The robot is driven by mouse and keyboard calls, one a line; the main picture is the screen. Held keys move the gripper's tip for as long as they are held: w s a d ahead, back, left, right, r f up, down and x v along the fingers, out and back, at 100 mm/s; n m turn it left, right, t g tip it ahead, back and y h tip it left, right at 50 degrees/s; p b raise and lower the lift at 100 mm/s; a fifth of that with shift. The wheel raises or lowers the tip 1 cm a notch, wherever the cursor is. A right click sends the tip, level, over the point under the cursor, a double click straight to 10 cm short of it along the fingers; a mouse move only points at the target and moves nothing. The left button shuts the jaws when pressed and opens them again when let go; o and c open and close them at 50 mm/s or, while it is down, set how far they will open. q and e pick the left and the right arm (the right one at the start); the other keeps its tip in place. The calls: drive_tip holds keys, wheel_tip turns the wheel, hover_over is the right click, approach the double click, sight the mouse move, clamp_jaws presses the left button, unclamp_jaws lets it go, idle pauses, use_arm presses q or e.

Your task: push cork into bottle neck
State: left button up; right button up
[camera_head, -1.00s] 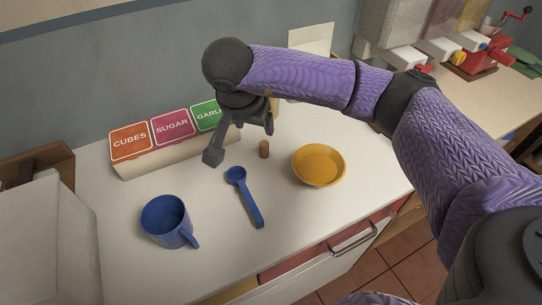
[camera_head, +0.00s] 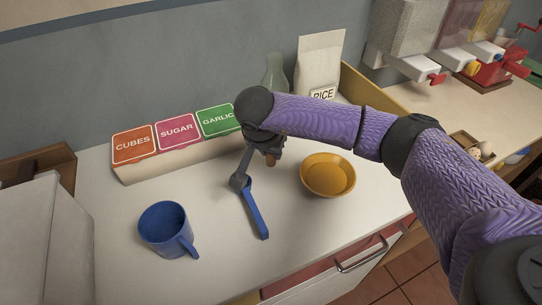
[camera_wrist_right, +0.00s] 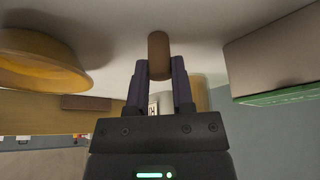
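The small brown cork (camera_head: 271,161) is at the counter, just under my right gripper (camera_head: 272,153). In the right wrist view the cork (camera_wrist_right: 158,52) sits between the two fingertips of my right gripper (camera_wrist_right: 159,70), with no clear gap at either side, and its outer end sticks out past them. I cannot tell whether the cork still touches the counter. A greenish glass bottle (camera_head: 275,72) stands upright at the back, near the wall; its lower part is hidden behind my right arm. My left gripper is not in view.
A blue mug (camera_head: 163,229) stands front left and a yellow bowl (camera_head: 328,175) to the right. A labelled box (camera_head: 176,134) and a rice bag (camera_head: 319,62) are at the back.

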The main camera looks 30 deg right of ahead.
clamp_jaws()
wheel_tip(320, 180, up, 9)
drive_tip(key=shift+r+p, duration=0.1)
drive_tip(key=shift+p, duration=1.05)
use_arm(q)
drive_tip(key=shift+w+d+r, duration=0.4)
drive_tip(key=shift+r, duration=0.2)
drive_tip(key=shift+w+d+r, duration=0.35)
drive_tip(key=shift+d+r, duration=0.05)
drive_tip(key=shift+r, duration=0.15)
use_arm(e)
drive_tip(key=shift+r, duration=0.4)
